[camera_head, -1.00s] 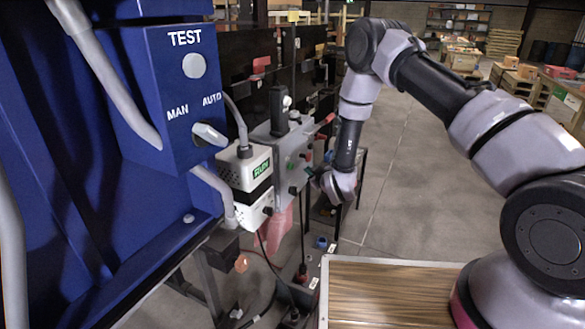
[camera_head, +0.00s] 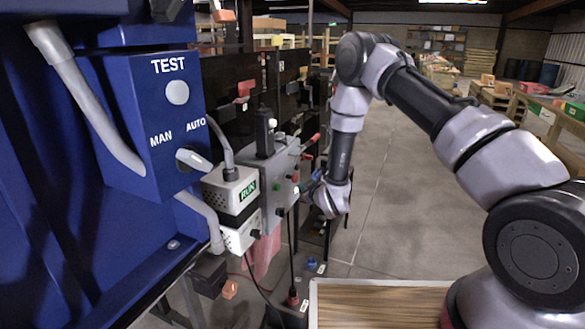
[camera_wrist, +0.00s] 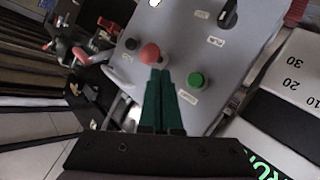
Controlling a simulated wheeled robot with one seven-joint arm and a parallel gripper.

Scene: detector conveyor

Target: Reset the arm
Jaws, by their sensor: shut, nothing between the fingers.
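My arm reaches from the right of the head view toward the control box (camera_head: 275,195). My gripper (camera_head: 312,180) is beside that grey box. In the wrist view, my gripper (camera_wrist: 162,72) has its two green fingers together, shut and empty. The fingertips appear just below a red button (camera_wrist: 150,54) on the grey panel (camera_wrist: 185,40). A green button (camera_wrist: 195,80) is to the right of the fingers. I cannot tell whether the fingertips touch the panel or the red button.
A white box with a green RUN display (camera_head: 247,190) stands left of the grey box. A blue cabinet (camera_head: 150,130) with a TEST button (camera_head: 177,92) and a MAN/AUTO switch (camera_head: 192,160) fills the left. A wooden top (camera_head: 380,304) is in front.

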